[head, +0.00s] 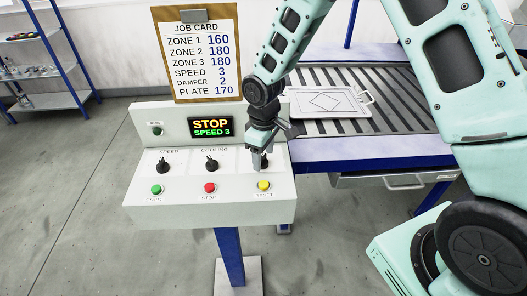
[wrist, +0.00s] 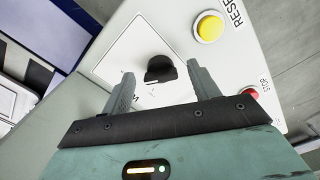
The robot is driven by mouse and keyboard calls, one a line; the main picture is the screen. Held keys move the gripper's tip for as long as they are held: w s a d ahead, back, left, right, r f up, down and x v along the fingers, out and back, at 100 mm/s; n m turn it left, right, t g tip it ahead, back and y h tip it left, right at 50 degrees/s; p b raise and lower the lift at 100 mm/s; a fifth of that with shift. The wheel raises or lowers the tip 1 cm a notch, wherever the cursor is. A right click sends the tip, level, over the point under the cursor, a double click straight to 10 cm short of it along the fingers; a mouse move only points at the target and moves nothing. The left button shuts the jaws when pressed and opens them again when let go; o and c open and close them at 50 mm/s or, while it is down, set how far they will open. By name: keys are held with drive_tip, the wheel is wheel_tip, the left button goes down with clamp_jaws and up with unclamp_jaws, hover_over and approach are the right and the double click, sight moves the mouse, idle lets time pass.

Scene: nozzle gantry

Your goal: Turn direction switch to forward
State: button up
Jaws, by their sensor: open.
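A black rotary knob (wrist: 160,69) stands on a white label plate in the wrist view, between my two open fingertips with a gap on each side. Its label is mostly hidden by my fingers, so I cannot read its setting. In the head view my gripper (head: 259,156) reaches down over the right-hand knob of the white control panel (head: 212,213) and largely covers it. The gripper is open and holds nothing.
The panel also has a speed knob (head: 163,165), a cooling knob (head: 211,164), a green start button (head: 156,190), a red stop button (head: 210,187) and a yellow reset button (head: 263,185). The display (head: 211,127) reads STOP, SPEED 3. A job card (head: 200,60) stands behind.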

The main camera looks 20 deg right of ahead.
drive_tip(key=c, duration=1)
drive_tip(key=n, duration=0.5)
drive_tip(key=shift+w+d+n+p, duration=0.1)
drive_tip(key=shift+w+n+p, duration=0.05)
drive_tip(key=shift+n+p, duration=0.2)
drive_tip(key=n+p, duration=0.1)
drive_tip(key=n, duration=0.5)
drive_tip(key=shift+w+p, duration=0.15)
drive_tip(key=shift+p, duration=0.15)
drive_tip(key=shift+n, duration=0.25)
drive_tip(key=o, duration=1)
